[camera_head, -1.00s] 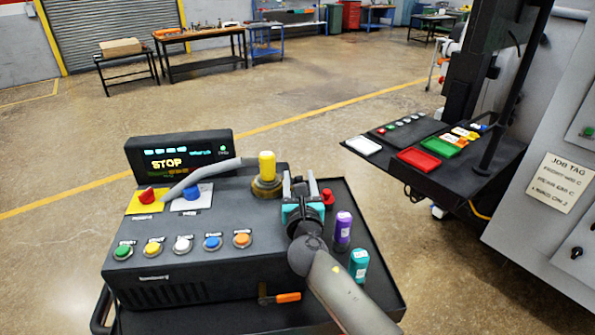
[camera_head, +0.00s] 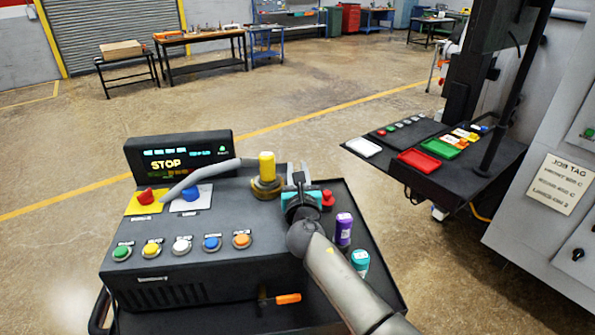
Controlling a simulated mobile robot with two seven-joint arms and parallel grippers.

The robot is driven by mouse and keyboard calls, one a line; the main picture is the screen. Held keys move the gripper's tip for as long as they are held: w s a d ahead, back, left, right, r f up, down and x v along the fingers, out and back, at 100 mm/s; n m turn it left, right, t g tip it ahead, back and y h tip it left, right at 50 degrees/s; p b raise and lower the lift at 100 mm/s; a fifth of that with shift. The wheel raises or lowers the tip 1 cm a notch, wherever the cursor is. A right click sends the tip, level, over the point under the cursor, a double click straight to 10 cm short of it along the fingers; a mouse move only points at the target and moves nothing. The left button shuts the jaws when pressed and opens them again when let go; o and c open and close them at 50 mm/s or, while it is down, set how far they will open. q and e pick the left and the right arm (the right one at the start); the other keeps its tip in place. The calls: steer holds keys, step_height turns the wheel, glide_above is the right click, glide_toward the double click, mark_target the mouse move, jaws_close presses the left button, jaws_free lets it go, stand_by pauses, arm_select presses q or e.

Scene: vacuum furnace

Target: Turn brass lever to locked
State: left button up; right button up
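The lever (camera_head: 267,167) has an upright yellow grip on a round brass-coloured base, at the back right of the dark control box (camera_head: 190,268). A grey curved bar (camera_head: 215,168) runs from beside the grip down left towards the red knob; how it joins the lever is unclear. My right gripper (camera_head: 298,172) is just right of the lever, apart from it in the picture, with its fingers pointing away. The fingers are apart, with nothing seen between them. Any lock marking by the lever cannot be read. My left gripper is out of view.
A red knob (camera_head: 146,196), a blue knob (camera_head: 191,193) and several coloured buttons sit on the box. A display (camera_head: 180,156) reads STOP. A red button (camera_head: 327,198), purple bottle (camera_head: 343,229) and teal bottle (camera_head: 360,261) stand right of my gripper. An orange-handled tool (camera_head: 287,298) lies in front.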

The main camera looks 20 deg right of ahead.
jaws_close()
stand_by(0.9)
